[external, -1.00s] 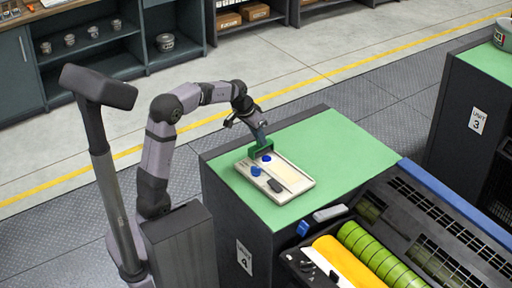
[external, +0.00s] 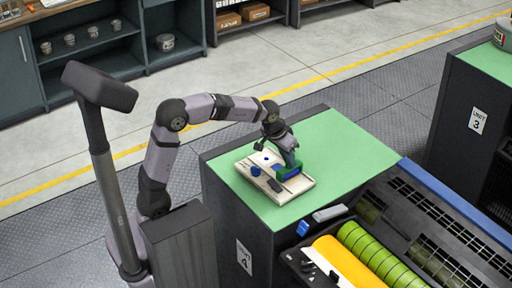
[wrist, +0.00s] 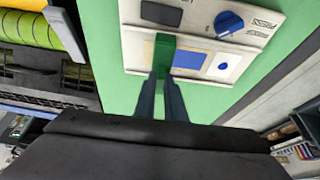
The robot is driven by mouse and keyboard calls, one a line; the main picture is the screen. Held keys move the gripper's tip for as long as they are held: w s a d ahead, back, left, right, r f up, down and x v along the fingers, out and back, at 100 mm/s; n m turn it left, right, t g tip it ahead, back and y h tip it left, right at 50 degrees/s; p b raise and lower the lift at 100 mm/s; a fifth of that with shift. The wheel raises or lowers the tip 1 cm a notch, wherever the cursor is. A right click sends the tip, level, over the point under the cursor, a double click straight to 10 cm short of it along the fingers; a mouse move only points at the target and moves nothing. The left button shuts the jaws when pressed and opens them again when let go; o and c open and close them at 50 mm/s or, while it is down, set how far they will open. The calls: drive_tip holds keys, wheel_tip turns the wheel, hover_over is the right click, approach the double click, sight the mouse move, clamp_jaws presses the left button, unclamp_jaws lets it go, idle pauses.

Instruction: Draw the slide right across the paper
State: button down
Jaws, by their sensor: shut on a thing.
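A cream board (external: 302,187) lies on the green top, with a pale paper strip (wrist: 209,65) along it. The green slide (external: 303,171) stands near the right end of the board in the external view. My gripper (wrist: 162,78) is shut on the slide (wrist: 164,52), which also shows in the wrist view. A blue ink band (wrist: 189,60) lies on the paper beside the slide. A smaller blue spot (wrist: 222,66) lies farther along the strip. The slide's lower edge is hard to see, so I cannot tell whether it touches the paper.
A blue knob (wrist: 229,23) and a dark block (wrist: 161,13) sit on the board beside the strip. The green top (external: 345,150) is clear around the board. A machine with a yellow roll (external: 345,262) and green rollers (external: 375,255) stands at the lower right.

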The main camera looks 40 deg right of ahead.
drive_tip(key=shift+s+d, duration=0.1)
drive_tip(key=shift+s, duration=1.25)
drive_tip(key=c, duration=1.8)
unclamp_jaws()
drive_tip(key=shift+s, duration=0.2)
drive_tip(key=shift+w, duration=0.1)
drive_tip(key=shift+b+v, duration=0.8)
drive_tip(key=shift+v, duration=2.85)
